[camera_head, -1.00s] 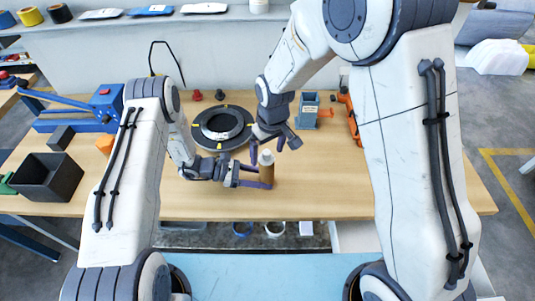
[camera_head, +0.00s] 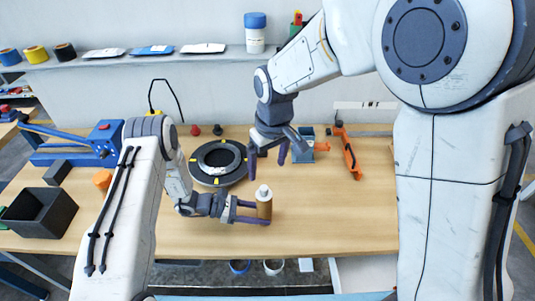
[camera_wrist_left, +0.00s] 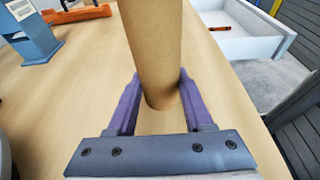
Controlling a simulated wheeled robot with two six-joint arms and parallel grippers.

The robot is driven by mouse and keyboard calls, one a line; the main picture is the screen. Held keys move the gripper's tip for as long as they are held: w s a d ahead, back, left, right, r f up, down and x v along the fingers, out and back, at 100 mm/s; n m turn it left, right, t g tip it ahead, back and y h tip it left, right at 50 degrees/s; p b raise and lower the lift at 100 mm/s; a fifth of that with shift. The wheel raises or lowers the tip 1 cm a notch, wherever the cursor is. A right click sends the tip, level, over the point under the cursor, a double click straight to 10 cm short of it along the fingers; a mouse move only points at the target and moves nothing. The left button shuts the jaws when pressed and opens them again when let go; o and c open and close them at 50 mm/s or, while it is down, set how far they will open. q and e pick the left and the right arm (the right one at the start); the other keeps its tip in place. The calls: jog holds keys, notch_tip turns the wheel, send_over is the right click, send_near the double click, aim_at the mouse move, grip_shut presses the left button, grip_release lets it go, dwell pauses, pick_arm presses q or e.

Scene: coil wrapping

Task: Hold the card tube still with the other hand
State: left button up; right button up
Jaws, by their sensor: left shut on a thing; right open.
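The brown card tube (camera_head: 265,208) stands upright on the wooden table, with something white at its top. My left gripper (camera_head: 256,211) is shut around the tube from the left. In the left wrist view the tube (camera_wrist_left: 155,45) rises between the two purple fingers of my left gripper (camera_wrist_left: 155,100). My right gripper (camera_head: 268,157) is open and empty, above and behind the tube, and apart from it. A dark ring-shaped coil (camera_head: 232,172) lies flat on the table behind and left of the tube.
A black open bin (camera_head: 40,215) and a blue lever tool (camera_head: 105,135) are at the left. A blue-grey holder (camera_head: 303,150) and an orange tool (camera_head: 348,152) stand at the back right. The table's right front (camera_head: 340,220) is clear.

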pick_arm(q)
jog(key=o, duration=1.1)
jog(key=shift+c, duration=0.2)
